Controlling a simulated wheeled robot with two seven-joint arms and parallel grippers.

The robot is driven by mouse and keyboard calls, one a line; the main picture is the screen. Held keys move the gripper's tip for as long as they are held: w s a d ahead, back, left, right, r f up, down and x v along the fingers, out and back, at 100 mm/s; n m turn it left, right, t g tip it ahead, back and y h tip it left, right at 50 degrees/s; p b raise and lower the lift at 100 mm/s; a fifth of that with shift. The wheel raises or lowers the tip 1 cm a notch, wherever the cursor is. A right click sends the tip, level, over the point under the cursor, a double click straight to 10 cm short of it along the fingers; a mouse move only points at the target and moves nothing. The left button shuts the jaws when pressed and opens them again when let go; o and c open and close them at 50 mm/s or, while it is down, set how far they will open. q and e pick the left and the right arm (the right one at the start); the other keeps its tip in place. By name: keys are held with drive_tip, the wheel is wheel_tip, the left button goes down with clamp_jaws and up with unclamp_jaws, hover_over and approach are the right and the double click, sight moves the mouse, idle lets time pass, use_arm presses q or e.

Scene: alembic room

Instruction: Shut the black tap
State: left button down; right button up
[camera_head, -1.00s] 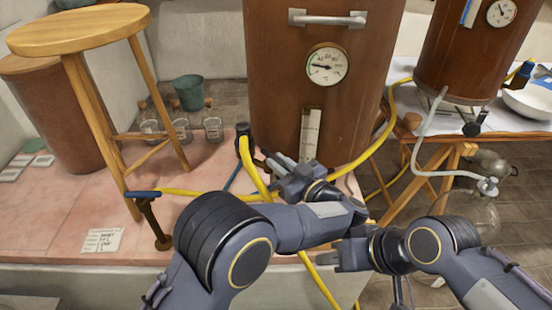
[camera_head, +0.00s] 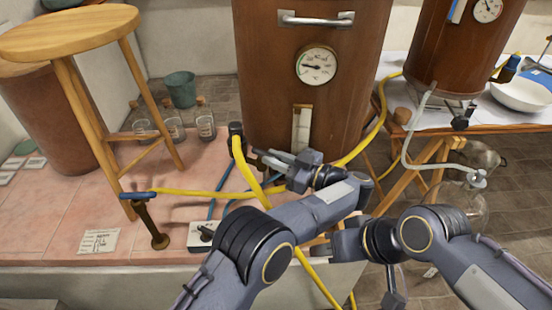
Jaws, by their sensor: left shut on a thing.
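A black tap (camera_head: 236,130) sticks out at the lower left of the large brown vessel (camera_head: 265,85), with a yellow hose hanging from it. My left gripper (camera_head: 266,157) is at the vessel's foot, just right of the hose. It is shut on a small dark part, which looks like the tap's handle; the fingers hide most of it. I cannot tell the handle's angle. My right gripper (camera_head: 318,249) is low, in front of the bench edge, apart from the tap. My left arm partly covers it, and its jaw gap is unclear.
A wooden stool (camera_head: 75,35) stands on the pink tiled bench (camera_head: 60,215) at left. Yellow hoses (camera_head: 205,192) cross the bench. A white box with a black knob (camera_head: 203,236) sits near the front edge. A second vessel (camera_head: 465,45) stands at right.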

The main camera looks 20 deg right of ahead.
use_arm(q)
drive_tip(key=c, duration=1.4)
unclamp_jaws()
drive_tip(key=shift+r, duration=0.1)
drive_tip(key=shift+o, duration=0.2)
drive_tip(key=shift+h, duration=0.3)
